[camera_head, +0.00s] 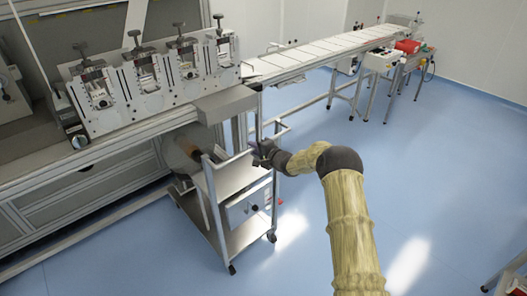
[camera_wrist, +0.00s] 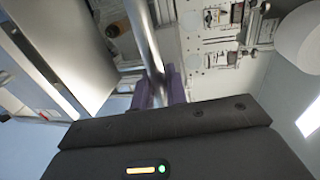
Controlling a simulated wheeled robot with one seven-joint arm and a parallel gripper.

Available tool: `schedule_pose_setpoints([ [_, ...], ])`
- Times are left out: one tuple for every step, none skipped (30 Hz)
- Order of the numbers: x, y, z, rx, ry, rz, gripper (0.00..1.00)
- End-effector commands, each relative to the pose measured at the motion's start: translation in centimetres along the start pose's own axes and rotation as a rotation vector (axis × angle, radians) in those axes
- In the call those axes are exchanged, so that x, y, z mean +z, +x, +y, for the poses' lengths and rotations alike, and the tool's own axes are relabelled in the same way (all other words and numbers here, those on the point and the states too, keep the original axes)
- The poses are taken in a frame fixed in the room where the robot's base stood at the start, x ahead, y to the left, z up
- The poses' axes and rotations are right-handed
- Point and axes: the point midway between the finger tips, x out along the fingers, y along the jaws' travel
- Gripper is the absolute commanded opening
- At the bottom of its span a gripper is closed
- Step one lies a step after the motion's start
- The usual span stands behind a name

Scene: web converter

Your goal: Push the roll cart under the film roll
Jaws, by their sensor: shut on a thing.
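The steel roll cart (camera_head: 237,178) stands on wheels in front of the machine's lower front, with a top shelf, a lower shelf and upright rails. My gripper (camera_head: 258,152) is at the cart's right-hand end rail. In the wrist view its purple fingers (camera_wrist: 160,88) are shut around a round metal bar (camera_wrist: 145,40) of the cart. A brown core end (camera_wrist: 114,28) shows in the wrist view.
The converting machine (camera_head: 150,85) fills the left side, with its grey cabinets (camera_head: 80,205) below. A conveyor (camera_head: 320,52) runs to the back right, its legs on the floor behind the cart. The blue floor (camera_head: 440,160) on the right is open.

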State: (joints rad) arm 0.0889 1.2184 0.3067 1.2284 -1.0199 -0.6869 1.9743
Motion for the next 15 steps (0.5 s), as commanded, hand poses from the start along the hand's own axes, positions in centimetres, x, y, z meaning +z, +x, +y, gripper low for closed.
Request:
schedule_pose_setpoints([
  [0.18,0.31,-0.11,-0.003,0.002,-0.001,0.0],
  [0.13,0.36,-0.13,-0.003,0.003,0.0,0.0],
  [0.06,0.39,-0.18,-0.004,0.003,0.001,0.0],
  [0.0,0.39,-0.2,-0.004,0.004,0.003,0.0],
  [-0.12,0.34,-0.22,-0.005,0.004,0.004,0.0],
  [-0.24,0.28,-0.24,-0.005,0.004,0.005,0.0],
  [-0.33,0.23,-0.25,-0.006,0.005,0.007,0.0],
  [-0.42,0.17,-0.25,-0.006,0.005,0.008,0.0],
  [-0.5,0.13,-0.25,-0.006,0.005,0.009,0.0],
  [-0.53,0.1,-0.25,-0.006,0.005,0.009,0.0],
  [-0.53,0.1,-0.25,-0.006,0.005,0.009,0.0],
  [-0.51,0.11,-0.24,-0.006,0.005,0.009,0.0],
  [-0.47,0.13,-0.24,-0.006,0.005,0.008,0.16],
  [-0.42,0.16,-0.24,-0.006,0.005,0.008,0.22],
  [-0.35,0.19,-0.24,-0.005,0.004,0.007,0.3],
])
